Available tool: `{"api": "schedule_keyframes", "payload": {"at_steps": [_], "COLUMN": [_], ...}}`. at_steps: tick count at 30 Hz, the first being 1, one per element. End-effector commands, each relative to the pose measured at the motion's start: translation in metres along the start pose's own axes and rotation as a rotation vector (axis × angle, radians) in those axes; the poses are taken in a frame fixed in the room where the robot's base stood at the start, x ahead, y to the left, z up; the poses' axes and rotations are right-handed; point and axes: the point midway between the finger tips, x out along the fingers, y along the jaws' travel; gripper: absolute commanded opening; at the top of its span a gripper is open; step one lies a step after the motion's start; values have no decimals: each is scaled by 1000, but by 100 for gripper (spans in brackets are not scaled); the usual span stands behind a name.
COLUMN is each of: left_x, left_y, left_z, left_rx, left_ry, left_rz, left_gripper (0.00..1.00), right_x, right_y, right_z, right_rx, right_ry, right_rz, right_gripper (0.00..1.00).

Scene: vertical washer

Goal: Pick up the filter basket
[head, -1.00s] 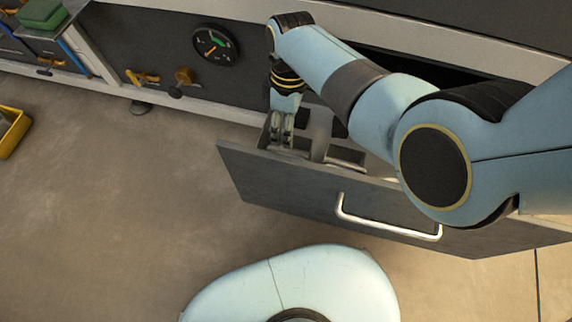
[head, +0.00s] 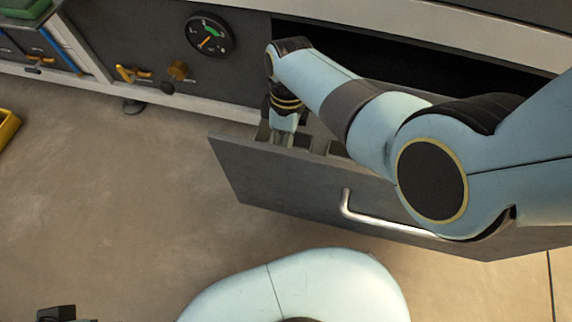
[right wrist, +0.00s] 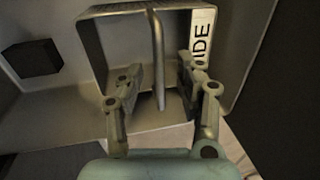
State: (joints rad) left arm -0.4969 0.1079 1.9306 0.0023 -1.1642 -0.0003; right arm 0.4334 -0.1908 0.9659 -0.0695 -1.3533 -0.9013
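My right gripper (head: 282,140) reaches down into the open drawer (head: 300,190) behind its grey front panel; its fingertips are partly hidden there in the head view. In the right wrist view the right gripper (right wrist: 158,92) is open, with one finger on each side of a thin upright metal bar (right wrist: 158,60). Gaps show between bar and fingers. The bar stands within a grey metal box-like frame (right wrist: 105,12), which appears to be the filter basket. A white label reading "IDE" (right wrist: 202,40) is on its right side. The basket's bottom is partly hidden.
A gauge (head: 209,36) and yellow valves (head: 133,74) are on the dark panel at left. A dark block (right wrist: 32,59) lies left of the basket. A small dark object (head: 57,313) is cut off lower left.

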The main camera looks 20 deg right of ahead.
Motion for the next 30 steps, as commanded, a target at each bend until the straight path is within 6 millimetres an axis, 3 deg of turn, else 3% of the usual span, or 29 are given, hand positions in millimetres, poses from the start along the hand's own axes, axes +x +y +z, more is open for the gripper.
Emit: {"api": "schedule_keyframes", "payload": {"at_steps": [9,18,30], "left_x": [-6,-6,-5], "left_y": [1,1,1], "left_z": [-2,-2,-2], "left_rx": [0,0,0], "left_ry": [3,4,4], "left_rz": [1,1,1], "left_gripper": [29,29,29], "right_x": [2,3,3], "right_y": [0,0,0], "right_z": [-1,0,0], "right_rx": [0,0,0], "right_ry": [1,1,1], "right_rz": [1,1,1], "right_gripper": [36,0,0]}}
